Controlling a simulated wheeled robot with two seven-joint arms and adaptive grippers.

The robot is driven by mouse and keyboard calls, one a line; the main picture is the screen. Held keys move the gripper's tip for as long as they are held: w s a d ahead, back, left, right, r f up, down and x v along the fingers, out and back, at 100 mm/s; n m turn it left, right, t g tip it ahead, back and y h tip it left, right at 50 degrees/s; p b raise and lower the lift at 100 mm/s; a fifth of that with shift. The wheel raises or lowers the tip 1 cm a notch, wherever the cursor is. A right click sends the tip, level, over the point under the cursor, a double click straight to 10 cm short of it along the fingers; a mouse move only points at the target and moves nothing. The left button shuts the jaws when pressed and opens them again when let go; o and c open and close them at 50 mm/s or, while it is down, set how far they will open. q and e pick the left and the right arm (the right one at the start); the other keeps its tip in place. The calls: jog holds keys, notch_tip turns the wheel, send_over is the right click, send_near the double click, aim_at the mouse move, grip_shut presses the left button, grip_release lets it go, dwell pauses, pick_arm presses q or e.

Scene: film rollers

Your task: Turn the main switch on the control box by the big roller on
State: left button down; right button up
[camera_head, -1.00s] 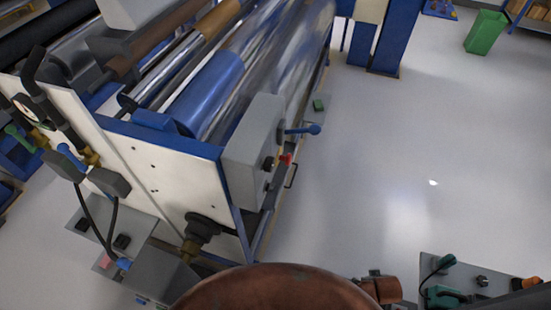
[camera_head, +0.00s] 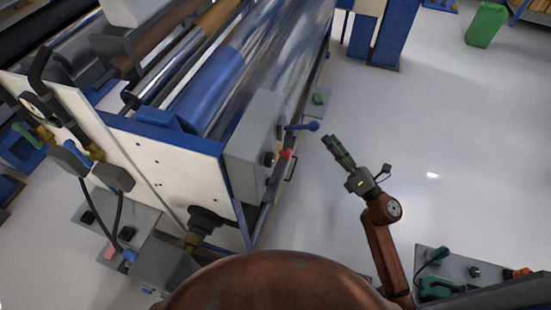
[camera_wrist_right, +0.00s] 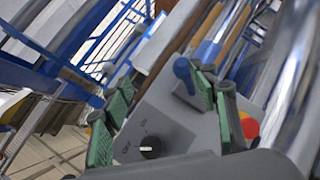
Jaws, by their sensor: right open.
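The grey control box (camera_head: 252,150) is on the near end of the roller machine, beside the large shiny roller (camera_head: 283,65). A black rotary switch (camera_head: 268,159) is on its right face, near a red button (camera_head: 287,154) and a blue-ended lever (camera_head: 304,127). My right gripper (camera_head: 334,147) is open and empty, right of the box and apart from it. My left gripper is out of view.
The blue-and-white machine frame (camera_head: 160,165) fills the left. A small green button plate (camera_head: 319,97) is beyond the lever. A grey panel with a green tool (camera_head: 437,287) is at lower right.

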aim_at(274, 160)
jog(key=s+a+f+n+g+y+p, duration=0.1)
jog(key=a+n+g, duration=0.2)
jog(key=a+n, duration=0.2)
jog(key=s+a+f+n+g+y+p, duration=0.1)
jog(key=a+n+g, duration=0.3)
jog(key=a+n, duration=0.1)
jog(key=s+a+f+n+g+y, duration=0.2)
jog(key=a+n+g, duration=0.2)
jog(key=a+n, duration=0.1)
jog(key=shift+a+p, duration=0.4)
jog(key=shift+a, duration=0.4)
jog(key=shift+w+a+f, duration=0.1)
jog(key=shift+w+a, duration=0.15)
jog(key=shift+a, duration=0.3)
jog(key=shift+c, duration=0.5)
jog(key=c, duration=1.1)
jog(key=shift+o, duration=0.2)
